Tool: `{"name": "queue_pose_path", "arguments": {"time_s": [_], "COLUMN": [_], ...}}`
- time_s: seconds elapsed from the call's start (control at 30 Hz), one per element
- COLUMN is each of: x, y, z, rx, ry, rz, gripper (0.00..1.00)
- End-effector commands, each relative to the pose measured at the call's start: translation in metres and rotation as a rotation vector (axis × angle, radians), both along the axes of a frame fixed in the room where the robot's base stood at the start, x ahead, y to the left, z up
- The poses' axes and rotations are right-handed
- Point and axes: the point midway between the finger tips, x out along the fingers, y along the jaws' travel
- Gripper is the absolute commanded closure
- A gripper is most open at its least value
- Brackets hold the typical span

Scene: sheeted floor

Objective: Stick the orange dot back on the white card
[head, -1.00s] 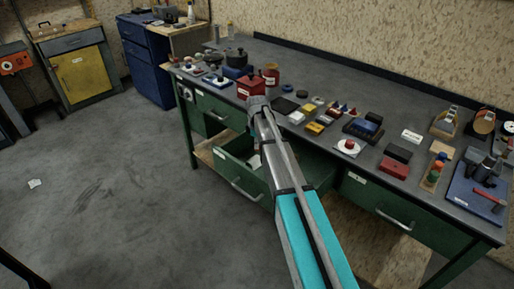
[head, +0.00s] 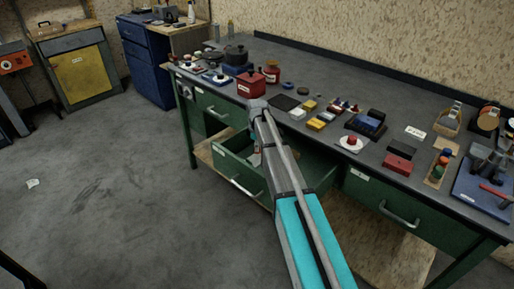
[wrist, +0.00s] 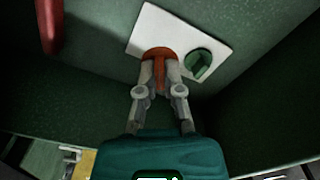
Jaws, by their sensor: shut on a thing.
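In the wrist view, a white card (wrist: 180,30) lies at a tilt in the green drawer. A dark green round piece with a raised grip (wrist: 199,63) is at the card's lower right. My gripper (wrist: 160,66) is shut on the orange dot (wrist: 158,53), holding it by its upright tab. The dot overlaps the card's lower left part, beside the green piece. I cannot tell whether it touches the card. In the head view, my arm reaches down into the open drawer (head: 240,180), hiding most of its inside.
Dark green drawer walls surround the gripper. A red bar-like thing (wrist: 48,25) is at the upper left of the wrist view. The floor at left is mostly clear.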

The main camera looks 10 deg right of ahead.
Motion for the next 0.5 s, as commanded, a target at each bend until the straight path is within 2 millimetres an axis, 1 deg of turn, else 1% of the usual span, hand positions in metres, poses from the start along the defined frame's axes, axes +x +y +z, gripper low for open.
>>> {"name": "queue_pose_path", "arguments": {"time_s": [0.03, 0.2, 0.5], "x": [0.0, 0.0, 0.0], "y": [0.0, 0.0, -0.001], "z": [-0.008, -0.019, -0.025], "rx": [0.0, 0.0, 0.0], "ry": [0.0, 0.0, 0.0], "rz": [0.0, 0.0, -0.001], "gripper": [1.0, 1.0, 1.0]}}
